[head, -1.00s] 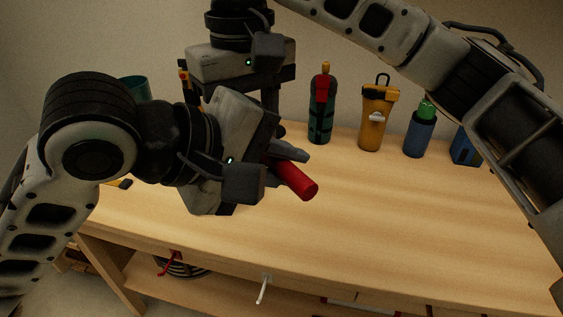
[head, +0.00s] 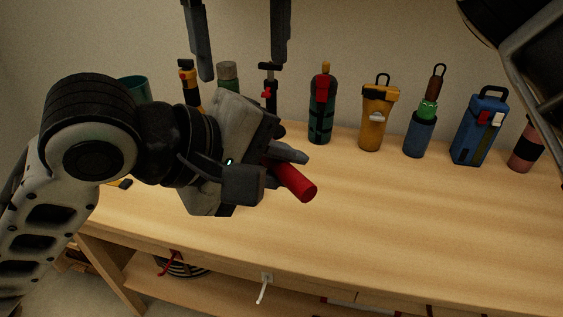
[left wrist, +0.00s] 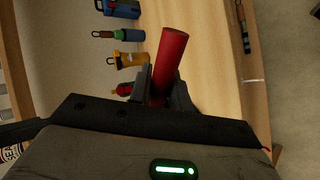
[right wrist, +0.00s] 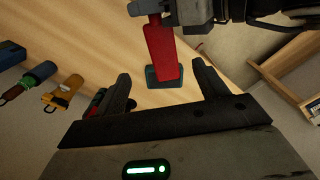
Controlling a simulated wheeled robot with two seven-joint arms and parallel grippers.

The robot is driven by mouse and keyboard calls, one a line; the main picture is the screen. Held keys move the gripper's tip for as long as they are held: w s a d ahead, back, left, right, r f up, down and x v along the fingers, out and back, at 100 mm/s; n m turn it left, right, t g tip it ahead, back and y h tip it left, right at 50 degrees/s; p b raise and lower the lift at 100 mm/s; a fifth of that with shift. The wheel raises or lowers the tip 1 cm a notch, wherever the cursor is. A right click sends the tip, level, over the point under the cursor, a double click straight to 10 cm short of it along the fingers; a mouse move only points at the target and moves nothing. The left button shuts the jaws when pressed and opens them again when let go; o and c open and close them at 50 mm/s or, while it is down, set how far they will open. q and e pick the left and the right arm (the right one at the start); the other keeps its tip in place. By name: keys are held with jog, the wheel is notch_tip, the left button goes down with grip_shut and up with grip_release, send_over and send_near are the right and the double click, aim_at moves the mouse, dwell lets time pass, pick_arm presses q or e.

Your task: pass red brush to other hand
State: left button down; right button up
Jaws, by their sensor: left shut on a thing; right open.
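The red brush (head: 297,183) is held by my left gripper (head: 284,164), which is shut around it above the table. A red cylindrical end sticks out toward the lower right; the rest is hidden by the gripper. It also shows in the left wrist view (left wrist: 169,60) between the fingers. In the right wrist view, the brush (right wrist: 162,48) hangs from the left gripper, with a dark teal block (right wrist: 152,77) at its end; I cannot tell if they join. My right gripper (head: 238,50) is open and empty, above and behind the left gripper, apart from the brush.
A wooden table (head: 400,210) lies below, its middle and front clear. Along its back stand a dark green bottle (head: 321,115), an orange bottle (head: 374,125), a blue bottle (head: 418,140), a blue box-like flask (head: 470,142) and a pink-black bottle (head: 526,150).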

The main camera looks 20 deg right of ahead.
jog(key=w+d+f+n+t+y, duration=0.1)
jog(key=w+d+f+t, duration=0.15)
jog(key=w+f, duration=0.5)
jog(key=w+d+f+n+t, duration=0.1)
jog(key=w+f+t, duration=0.4)
jog(key=w, duration=0.4)
jog(key=s+a+f+n+y, duration=0.1)
jog(key=s+f, duration=0.2)
jog(key=f, duration=0.5)
jog(key=s+a+f+n+y, duration=0.1)
jog(key=s+a+f, duration=0.1)
jog(key=f, duration=0.6)
jog(key=s+a+f+y, duration=0.2)
jog(key=s+f, duration=0.2)
jog(key=f, duration=0.4)
jog(key=shift+s+f+n, duration=0.15)
jog(key=shift+n, duration=0.25)
jog(key=s+a+f+m+y, duration=0.15)
jog(key=s+a+y, duration=0.25)
jog(key=s+a, duration=0.55)
jog(key=s+d+f+m+t+h, duration=0.1)
jog(key=s+d+f+m+h, duration=0.1)
jog(key=d, duration=0.6)
jog(key=s+d+f+m+t+h, duration=0.2)
jog(key=s+d+f+h, duration=0.1)
jog(key=s+d+f, duration=0.2)
jog(key=s+d, duration=0.2)
jog(key=d, duration=0.2)
jog(key=shift+s, duration=0.25)
